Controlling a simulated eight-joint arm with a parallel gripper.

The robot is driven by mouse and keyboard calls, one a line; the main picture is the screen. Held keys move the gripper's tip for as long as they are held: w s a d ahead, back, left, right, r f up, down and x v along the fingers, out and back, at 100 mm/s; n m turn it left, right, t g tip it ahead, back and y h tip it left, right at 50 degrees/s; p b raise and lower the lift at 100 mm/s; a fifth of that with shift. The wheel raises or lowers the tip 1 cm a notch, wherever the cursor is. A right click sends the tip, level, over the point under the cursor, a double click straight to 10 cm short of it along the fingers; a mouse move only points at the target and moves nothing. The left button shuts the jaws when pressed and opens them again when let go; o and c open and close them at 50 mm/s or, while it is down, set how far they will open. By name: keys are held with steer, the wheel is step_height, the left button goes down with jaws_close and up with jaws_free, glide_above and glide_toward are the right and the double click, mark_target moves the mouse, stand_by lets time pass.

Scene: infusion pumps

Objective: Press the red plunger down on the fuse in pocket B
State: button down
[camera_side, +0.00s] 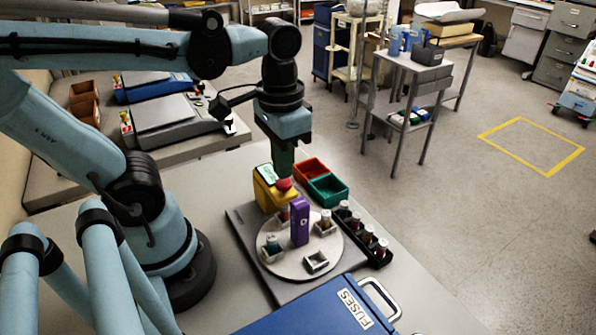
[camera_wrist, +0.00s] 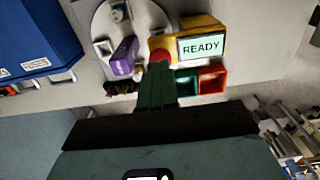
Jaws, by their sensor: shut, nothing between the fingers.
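My gripper (camera_side: 284,172) is shut and points down just above the red plunger (camera_side: 284,184); I cannot tell whether they touch. In the wrist view its green fingers (camera_wrist: 158,70) are together, right by the plunger (camera_wrist: 160,55). The plunger sits on a yellow tester (camera_side: 264,196), whose screen (camera_wrist: 200,46) reads READY. Below the plunger, a fuse (camera_side: 284,214) stands at the back of the round grey turntable (camera_side: 290,262). Other turntable pockets hold a fuse at left (camera_side: 272,245) and one at right (camera_side: 325,222); the front pocket (camera_side: 316,262) looks empty. Pocket letters are unreadable.
A purple block (camera_side: 299,222) stands upright mid-turntable, close to the plunger. A black rack (camera_side: 363,238) with several fuses is at right. Red (camera_side: 309,170) and green (camera_side: 328,189) bins stand behind. A blue FUSES case (camera_side: 315,310) fills the front.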

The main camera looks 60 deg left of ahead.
mark_target(284, 182)
steer(key=shift+f, duration=1.15)
stand_by(0.4)
steer(key=shift+r, duration=3.55)
steer(key=shift+f, duration=0.1)
steer(key=w+a+f+t, duration=0.1)
steer(key=w+f+t, duration=0.4)
steer(key=w+t, duration=0.1)
steer(key=shift+w+t, duration=0.25)
steer(key=shift+t, duration=0.35)
